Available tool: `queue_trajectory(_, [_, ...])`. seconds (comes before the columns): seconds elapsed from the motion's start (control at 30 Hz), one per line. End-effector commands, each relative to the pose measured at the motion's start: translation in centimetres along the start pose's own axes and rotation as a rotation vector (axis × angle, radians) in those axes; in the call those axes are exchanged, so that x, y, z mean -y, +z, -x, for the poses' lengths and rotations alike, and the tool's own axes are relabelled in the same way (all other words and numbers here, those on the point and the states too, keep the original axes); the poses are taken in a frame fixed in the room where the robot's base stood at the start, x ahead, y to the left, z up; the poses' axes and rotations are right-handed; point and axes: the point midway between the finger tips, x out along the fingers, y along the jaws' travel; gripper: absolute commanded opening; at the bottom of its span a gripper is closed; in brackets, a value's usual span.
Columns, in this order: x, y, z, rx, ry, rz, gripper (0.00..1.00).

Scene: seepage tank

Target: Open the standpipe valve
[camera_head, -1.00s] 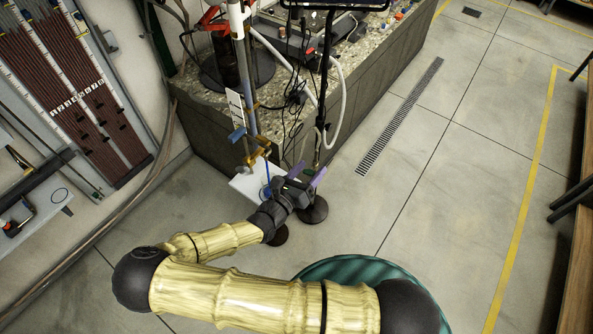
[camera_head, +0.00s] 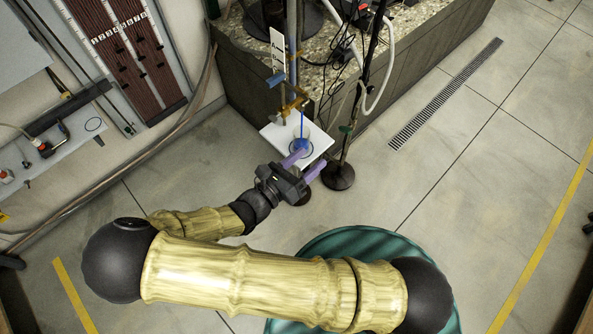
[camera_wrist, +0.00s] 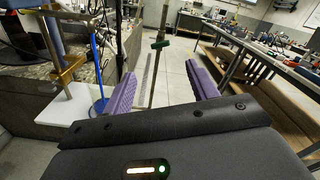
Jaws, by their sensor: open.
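The standpipe (camera_head: 291,40) rises upright near the tank's corner. A blue lever (camera_head: 276,82), which looks like the valve handle, sticks out from it above brass fittings (camera_head: 294,104). Brass fittings (camera_wrist: 65,72) also show at the left of the wrist view; I cannot tell the lever's setting there. Below them is a white plate (camera_head: 271,130) with a small clear vessel and a thin blue rod (camera_wrist: 97,65). My gripper (camera_head: 305,165) is open and empty, with purple fingers near the plate's front corner. In the wrist view, its fingers (camera_wrist: 163,90) have nothing between them nearby.
A dark stand pole (camera_head: 361,85) with a round base (camera_head: 338,176) and green clamp (camera_wrist: 160,44) stands right of the plate. Hoses and cables hang beside it. The stone tank (camera_head: 420,30) is behind. Open floor lies to the right, past a drain grate (camera_head: 445,95).

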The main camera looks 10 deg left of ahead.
Motion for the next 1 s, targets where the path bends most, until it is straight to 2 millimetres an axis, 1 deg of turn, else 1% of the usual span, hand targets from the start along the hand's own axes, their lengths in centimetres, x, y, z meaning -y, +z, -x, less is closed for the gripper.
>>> queue_trajectory(0.03, [-0.2, -0.2, 1.0, -0.002, 0.004, -0.003, 0.58])
queue_trajectory(0.1, [-0.2, -0.1, 2.0, 0.0, 0.004, -0.002, 0.58])
queue_trajectory(0.2, [-0.1, -0.1, 2.9, 0.0, 0.002, -0.001, 0.58])
queue_trajectory(0.3, [0.0, 0.0, 3.3, 0.0, 0.001, 0.0, 0.58])
queue_trajectory(0.5, [0.0, 0.0, 3.2, 0.0, -0.001, 0.0, 0.58])
queue_trajectory(0.53, [0.0, 0.0, 3.2, 0.0, -0.001, 0.0, 0.56])
queue_trajectory(0.57, [0.0, 0.0, 3.2, -0.001, -0.002, 0.0, 0.5])
queue_trajectory(0.6, [0.1, 0.0, 3.1, -0.005, -0.005, -0.002, 0.42])
queue_trajectory(0.67, [0.3, -0.1, 2.8, -0.02, -0.015, -0.009, 0.31])
queue_trajectory(0.77, [1.0, -0.5, 1.9, -0.083, -0.055, -0.04, 0.3])
queue_trajectory(0.83, [1.8, -1.1, 1.0, -0.159, -0.103, -0.078, 0.3])
queue_trajectory(1.0, [4.8, -2.9, -1.4, -0.405, -0.28, -0.236, 0.3])
